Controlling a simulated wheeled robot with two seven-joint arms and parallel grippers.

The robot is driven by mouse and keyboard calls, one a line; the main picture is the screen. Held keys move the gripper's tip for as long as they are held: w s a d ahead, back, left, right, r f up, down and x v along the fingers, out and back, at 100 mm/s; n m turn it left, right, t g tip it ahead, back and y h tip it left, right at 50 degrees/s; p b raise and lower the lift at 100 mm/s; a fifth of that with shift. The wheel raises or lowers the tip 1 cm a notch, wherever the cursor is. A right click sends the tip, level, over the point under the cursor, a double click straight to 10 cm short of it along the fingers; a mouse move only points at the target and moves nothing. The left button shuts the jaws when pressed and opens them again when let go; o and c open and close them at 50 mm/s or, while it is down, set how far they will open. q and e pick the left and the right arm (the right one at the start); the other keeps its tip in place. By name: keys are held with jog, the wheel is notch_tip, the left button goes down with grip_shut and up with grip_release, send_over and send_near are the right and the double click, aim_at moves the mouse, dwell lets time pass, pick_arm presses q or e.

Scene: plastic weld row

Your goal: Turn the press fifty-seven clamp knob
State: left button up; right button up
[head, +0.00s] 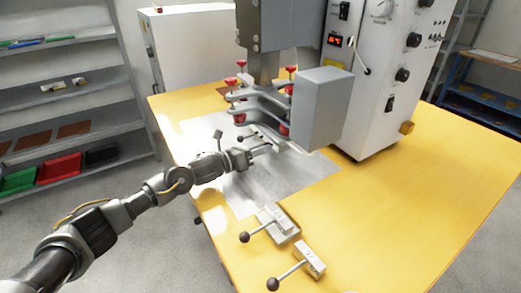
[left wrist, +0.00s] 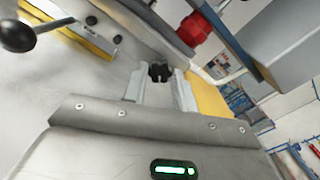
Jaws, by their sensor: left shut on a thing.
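The press (head: 262,65) stands on the yellow table, with red knobs (head: 284,129) on its grey clamp arms. My left gripper (head: 266,149) reaches in from the left, low in front of the clamp arms. In the left wrist view a small black lobed knob (left wrist: 159,71) sits between the fingertips of my left gripper (left wrist: 160,80), which is shut on it. In the head view this knob is too small or hidden to make out. I cannot read any number on the press. My right gripper is in neither view.
A grey box (head: 320,105) hangs right of the clamp arms, beside the white control cabinet (head: 385,85). Two ball-ended levers on blocks (head: 278,225) (head: 311,258) stand at the table's front. The yellow table (head: 420,195) is clear on the right. Shelves (head: 75,95) stand left.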

pick_arm(q)
jog(key=o, duration=1)
jog(key=shift+c, duration=0.2)
jog(key=v, duration=1)
jog(key=shift+s+a, duration=0.2)
jog(key=shift+a, duration=0.15)
